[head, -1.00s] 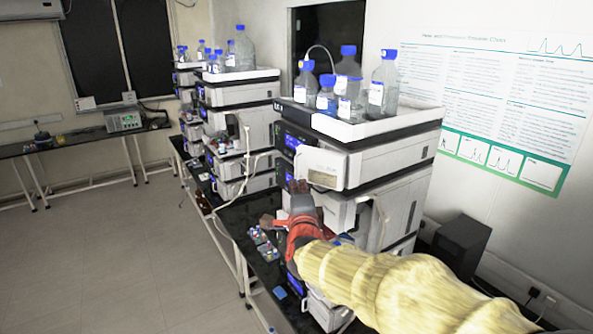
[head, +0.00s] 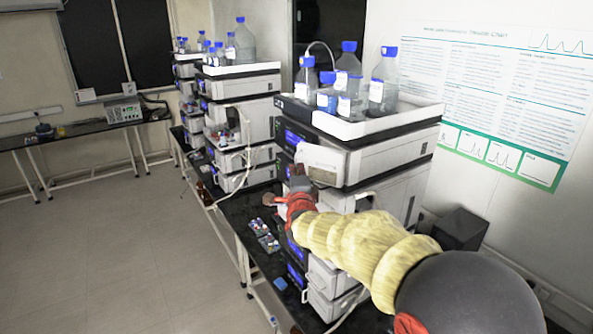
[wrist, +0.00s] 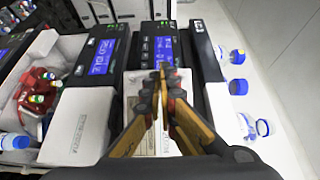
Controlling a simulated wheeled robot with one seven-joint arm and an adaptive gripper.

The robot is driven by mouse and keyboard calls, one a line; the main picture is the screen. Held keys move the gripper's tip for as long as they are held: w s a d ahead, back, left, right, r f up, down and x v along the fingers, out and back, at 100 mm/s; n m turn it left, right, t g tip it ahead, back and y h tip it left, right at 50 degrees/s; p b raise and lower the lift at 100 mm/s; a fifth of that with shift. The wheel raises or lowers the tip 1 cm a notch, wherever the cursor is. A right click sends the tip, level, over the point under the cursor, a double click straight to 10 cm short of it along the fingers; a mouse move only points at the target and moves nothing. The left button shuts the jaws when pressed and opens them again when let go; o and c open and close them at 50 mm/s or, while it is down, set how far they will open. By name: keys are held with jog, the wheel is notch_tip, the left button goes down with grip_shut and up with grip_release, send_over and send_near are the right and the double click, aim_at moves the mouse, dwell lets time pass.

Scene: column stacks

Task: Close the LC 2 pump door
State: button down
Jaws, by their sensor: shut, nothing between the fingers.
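The nearest instrument stack has a pump module with a white front door (head: 320,165) under its bottle tray. I cannot read which stack is LC 2, and how far this door stands open is hard to tell. In the wrist view a pale labelled door panel (wrist: 138,85) lies behind my gripper, beside a blue display (wrist: 164,48). My gripper (head: 298,180) is at the front of the near stack, just below and left of the door in the head view. In the wrist view its fingertips (wrist: 163,72) are together and empty, overlapping the panel; contact is unclear.
Blue-capped bottles (head: 376,92) stand in the white top tray (head: 375,128). A second stack (head: 240,122) stands behind to the left. Vial trays (head: 265,240) lie on the black bench. The floor (head: 120,260) to the left is clear. A poster hangs on the right wall.

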aim_at(302, 161)
jog(key=shift+w, duration=0.15)
jog(key=shift+w+m+h, duration=0.3)
jog(key=shift+h, duration=0.2)
jog(key=shift+w, duration=0.1)
jog(key=shift+w+d+m+h, duration=0.1)
jog(key=shift+w+m+h, duration=0.95)
jog(key=shift+h, duration=0.45)
jog(key=shift+w+d+f+b, duration=0.15)
jog(key=shift+w+d+b, duration=0.1)
jog(key=shift+w+b, duration=0.35)
jog(key=shift+w+d+b, duration=0.35)
jog(key=shift+w+b, duration=0.05)
jog(key=shift+w, duration=0.2)
jog(key=shift+w+d+b, duration=0.15)
jog(key=shift+w+b, duration=0.2)
jog(key=shift+w, duration=0.15)
